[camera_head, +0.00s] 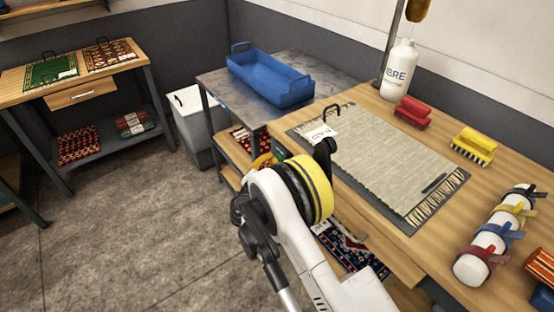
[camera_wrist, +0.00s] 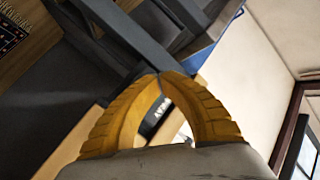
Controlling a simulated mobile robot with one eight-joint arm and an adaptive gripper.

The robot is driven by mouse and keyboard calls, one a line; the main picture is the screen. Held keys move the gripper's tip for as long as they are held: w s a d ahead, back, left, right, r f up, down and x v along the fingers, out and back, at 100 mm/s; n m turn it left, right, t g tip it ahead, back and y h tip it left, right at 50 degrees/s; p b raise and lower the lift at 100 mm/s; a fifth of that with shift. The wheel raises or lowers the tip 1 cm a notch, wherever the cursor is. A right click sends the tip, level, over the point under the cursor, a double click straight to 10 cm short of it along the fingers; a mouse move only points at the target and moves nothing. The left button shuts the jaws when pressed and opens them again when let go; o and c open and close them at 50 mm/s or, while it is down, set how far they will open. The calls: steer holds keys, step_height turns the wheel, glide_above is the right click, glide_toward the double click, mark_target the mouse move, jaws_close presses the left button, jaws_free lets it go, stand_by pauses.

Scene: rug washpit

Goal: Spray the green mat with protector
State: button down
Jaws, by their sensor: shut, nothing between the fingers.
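A green mat (camera_head: 51,72) with a dark handle and a white tag lies on the wooden table at the far left, beside a red patterned mat. A white bottle (camera_head: 400,70) with lettering that looks like "CARE" stands at the back of the right-hand bench; I cannot tell whether it holds protector. My gripper (camera_head: 262,162) is mostly hidden behind my wrist in the head view, left of the right-hand bench. In the wrist view its yellow fingers (camera_wrist: 161,76) meet at the tips, with nothing held between them.
A pale fringed rug (camera_head: 390,155) lies on the right-hand bench, with a red brush (camera_head: 413,112), a yellow brush (camera_head: 473,145) and a white roll with coloured clips (camera_head: 472,266). A blue tray (camera_head: 270,78) sits on the grey table. A white bin (camera_head: 193,120) stands beside it. The left floor is clear.

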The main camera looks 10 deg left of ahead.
steer(key=shift+s+a, duration=0.4)
steer(key=shift+s, duration=0.1)
steer(key=s+a, duration=0.3)
steer(key=s, duration=0.1)
steer(key=shift+a, duration=0.15)
stand_by(0.6)
